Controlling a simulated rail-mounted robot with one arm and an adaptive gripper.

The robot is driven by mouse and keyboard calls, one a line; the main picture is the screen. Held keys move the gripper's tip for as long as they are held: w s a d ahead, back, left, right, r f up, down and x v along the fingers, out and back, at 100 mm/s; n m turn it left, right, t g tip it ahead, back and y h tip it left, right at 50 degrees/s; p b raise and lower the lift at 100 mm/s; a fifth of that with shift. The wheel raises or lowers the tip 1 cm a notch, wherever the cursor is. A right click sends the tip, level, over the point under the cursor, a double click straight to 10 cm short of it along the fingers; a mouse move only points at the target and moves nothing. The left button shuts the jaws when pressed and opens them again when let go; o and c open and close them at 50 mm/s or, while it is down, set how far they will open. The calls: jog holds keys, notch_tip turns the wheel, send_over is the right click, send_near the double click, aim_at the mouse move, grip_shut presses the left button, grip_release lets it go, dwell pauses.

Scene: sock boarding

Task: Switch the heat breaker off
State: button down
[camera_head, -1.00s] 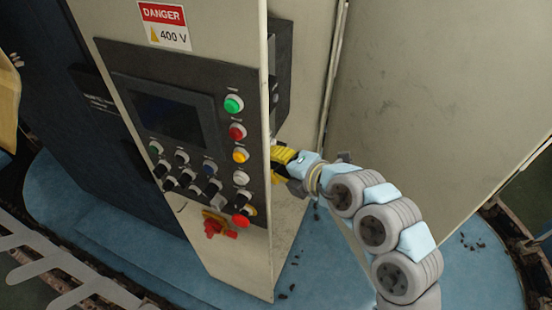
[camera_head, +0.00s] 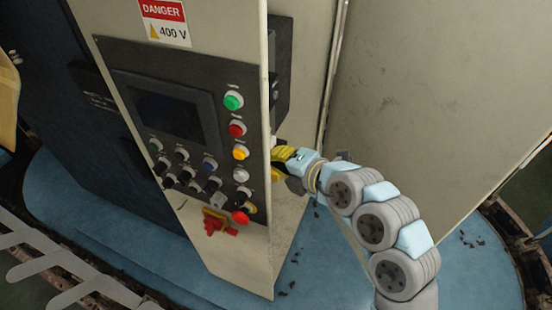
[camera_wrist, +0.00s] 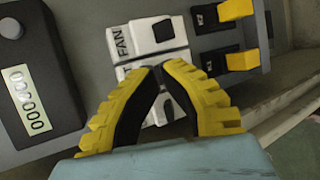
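In the wrist view, a white breaker marked FAN (camera_wrist: 150,36) has a black toggle. Just below it is a second white breaker (camera_wrist: 126,71), its label mostly hidden, with only a final "T" readable. My fingers cover much of it, so its toggle position cannot be told. My gripper (camera_wrist: 161,68) has yellow ribbed fingers with black pads. The fingertips come together in front of this second breaker; contact is unclear. In the head view my gripper (camera_head: 276,158) reaches behind the cabinet's side edge, its tips hidden.
Two black switches with yellow levers (camera_wrist: 240,60) sit to the right. A black meter (camera_wrist: 38,85) with a digit display is at left. In the head view, the cabinet's front panel (camera_head: 215,130) carries buttons, knobs and a red rotary switch (camera_head: 215,224).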

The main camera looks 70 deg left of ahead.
jog(key=shift+f, duration=0.2)
jog(key=shift+f+m+g+y+b, duration=0.5)
jog(key=shift+m+g+y+b, duration=0.2)
jog(key=shift+y+b, duration=1)
jog(key=shift+f+m+g+y+b, duration=0.5)
jog(key=shift+m+y+b, duration=0.35)
jog(key=shift+y+b, duration=0.8)
jog(key=shift+f+m+g+y+b, duration=0.45)
jog(key=shift+m+g+y+b, duration=0.3)
jog(key=shift+y+b, duration=0.95)
jog(key=shift+b, duration=0.35)
jog(key=c, duration=1.2)
grip_release()
jog(key=shift+h, duration=0.25)
jog(key=shift+r, duration=0.1)
